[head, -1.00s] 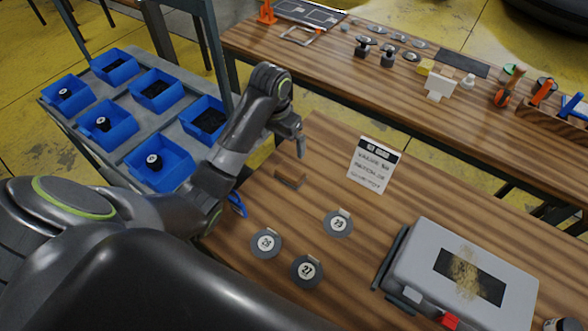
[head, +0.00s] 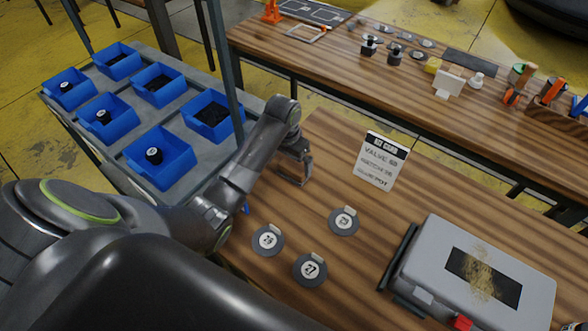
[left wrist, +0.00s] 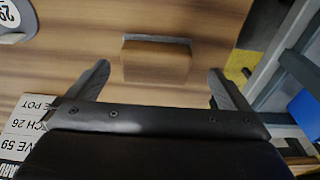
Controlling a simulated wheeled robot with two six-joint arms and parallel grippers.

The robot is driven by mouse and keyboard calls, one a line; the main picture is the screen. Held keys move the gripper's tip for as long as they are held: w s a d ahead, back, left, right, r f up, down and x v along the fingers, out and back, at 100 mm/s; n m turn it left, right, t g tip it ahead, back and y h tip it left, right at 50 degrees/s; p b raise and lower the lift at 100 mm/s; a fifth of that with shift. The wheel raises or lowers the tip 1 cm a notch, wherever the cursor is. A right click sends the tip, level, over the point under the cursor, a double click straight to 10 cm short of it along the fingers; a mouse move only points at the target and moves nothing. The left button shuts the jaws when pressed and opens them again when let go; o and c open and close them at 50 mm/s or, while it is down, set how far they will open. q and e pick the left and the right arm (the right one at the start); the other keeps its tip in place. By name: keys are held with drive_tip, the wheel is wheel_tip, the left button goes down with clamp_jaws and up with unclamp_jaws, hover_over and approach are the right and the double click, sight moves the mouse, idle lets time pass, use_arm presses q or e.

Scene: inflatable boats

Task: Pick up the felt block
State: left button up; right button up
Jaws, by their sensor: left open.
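The felt block (left wrist: 156,62) is a small brown block lying on the wooden table. In the left wrist view it lies between and slightly beyond the tips of my left gripper (left wrist: 158,72), with gaps to both fingers. The fingers are spread and hold nothing. In the head view my left gripper (head: 301,178) points down over the table, and the block is mostly or wholly hidden behind it. My right gripper is not in view.
A printed sign (head: 381,161) stands right of my left gripper. Several numbered grey discs (head: 343,221) lie nearer on the table. A grey case (head: 430,255) sits at the right. Blue bins (head: 163,158) stand on a rack at left.

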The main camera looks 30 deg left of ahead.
sight(294, 165)
use_arm(q)
drive_tip(key=f, duration=0.2)
drive_tip(key=w+f, duration=0.1)
drive_tip(key=shift+d, duration=0.3)
drive_tip(key=shift+w+f, duration=0.1)
drive_tip(key=shift+f, duration=0.55)
drive_tip(key=c, duration=0.9)
wheel_tip(294, 165, up, 10)
drive_tip(key=shift+r, duration=0.1)
drive_tip(key=shift+c, duration=0.2)
drive_tip(key=o, duration=0.3)
drive_tip(key=shift+c, duration=0.9)
